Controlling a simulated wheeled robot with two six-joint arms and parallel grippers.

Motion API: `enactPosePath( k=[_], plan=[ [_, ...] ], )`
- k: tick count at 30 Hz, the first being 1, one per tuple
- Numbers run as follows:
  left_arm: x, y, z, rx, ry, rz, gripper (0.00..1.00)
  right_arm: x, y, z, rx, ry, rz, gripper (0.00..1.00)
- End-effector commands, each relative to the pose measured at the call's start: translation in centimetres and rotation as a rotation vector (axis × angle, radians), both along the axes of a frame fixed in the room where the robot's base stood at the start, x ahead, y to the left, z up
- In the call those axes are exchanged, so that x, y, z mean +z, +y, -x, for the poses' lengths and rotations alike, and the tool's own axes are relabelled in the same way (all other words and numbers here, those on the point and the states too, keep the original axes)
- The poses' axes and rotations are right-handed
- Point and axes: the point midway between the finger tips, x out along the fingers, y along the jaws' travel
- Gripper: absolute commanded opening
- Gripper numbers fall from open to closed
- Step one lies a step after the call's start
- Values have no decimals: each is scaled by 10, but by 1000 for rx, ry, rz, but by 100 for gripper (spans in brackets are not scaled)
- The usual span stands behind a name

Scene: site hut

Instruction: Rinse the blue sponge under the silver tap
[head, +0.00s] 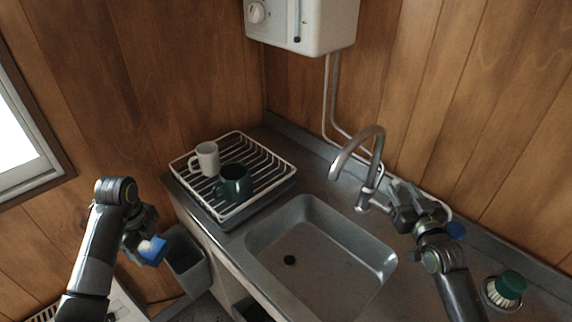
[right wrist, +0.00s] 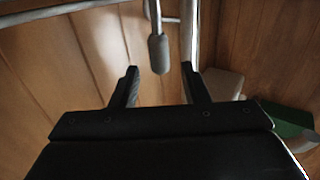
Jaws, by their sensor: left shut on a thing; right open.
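The blue sponge (head: 153,250) is in the jaws of my left gripper (head: 147,246), left of the counter and above a grey bin, well away from the sink. The silver tap (head: 376,150) arches over the back of the sink (head: 305,208). No water shows from its spout. My right gripper (head: 393,198) is beside the tap's base on its right, near the side lever. In the right wrist view my right gripper (right wrist: 163,82) is open, and the lever's grey end (right wrist: 158,53) shows between and just beyond the fingertips.
A wire dish rack (head: 262,158) with a white mug (head: 207,157) and a dark green mug (head: 234,182) stands left of the sink. A green-topped brush (head: 511,284) is at the right. A white heater (head: 300,25) hangs above. The grey bin (head: 187,262) is below left.

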Motion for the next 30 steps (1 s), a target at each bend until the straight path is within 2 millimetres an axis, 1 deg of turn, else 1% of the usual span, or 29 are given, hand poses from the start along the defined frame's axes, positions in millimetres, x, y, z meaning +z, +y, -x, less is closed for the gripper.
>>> enactPosePath(
  k=[1,3,9,13,20,23,27,30],
  plan=[
    [1,0,0,0,0,0,34,1,1,-10,0,-1,0,41],
    [1,0,0,0,0,0,34,1,2,-20,0,-1,-1,41],
    [1,0,0,0,0,0,34,1,4,-38,0,-1,0,41],
    [1,0,0,0,0,0,34,0,4,-42,0,0,0,41],
    [1,0,0,0,0,0,34,0,4,-42,0,-1,0,41],
    [1,0,0,0,0,0,34,0,4,-42,0,0,0,30],
    [1,0,0,0,0,0,34,0,4,-42,0,0,1,11],
    [1,0,0,0,0,0,34,0,4,-42,0,0,1,0]
  ],
)
